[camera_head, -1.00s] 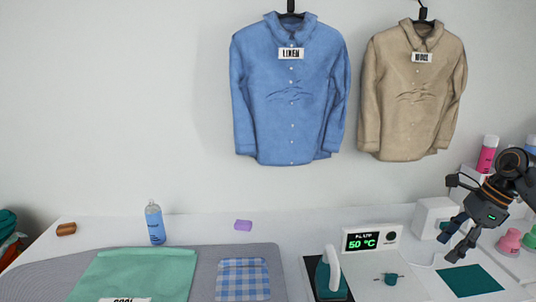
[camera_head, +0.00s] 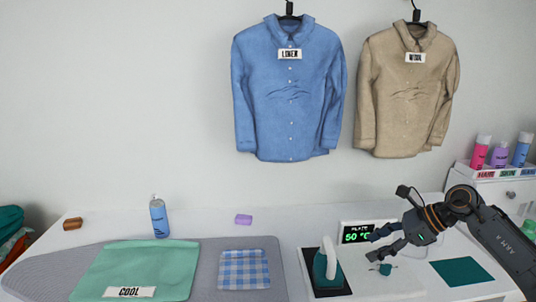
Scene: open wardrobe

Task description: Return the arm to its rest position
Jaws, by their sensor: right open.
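My right gripper (camera_head: 377,246) comes in from the right and hangs above the white control unit, with its fingers apart and empty. It is just above a small teal knob (camera_head: 384,269) and partly covers the display (camera_head: 357,234), which reads 50 °C. I cannot tell whether the fingers touch the knob. A teal iron (camera_head: 321,266) with a white handle stands on a dark plate to the left of the gripper. My left gripper does not show.
A green cloth labelled COOL (camera_head: 140,266) and a checked cloth (camera_head: 244,269) lie on the grey mat (camera_head: 208,262). A spray bottle (camera_head: 158,218) and purple block (camera_head: 243,219) stand behind. A blue shirt (camera_head: 287,100) and beige shirt (camera_head: 405,100) hang on the wall. Bottles (camera_head: 500,154) stand at right.

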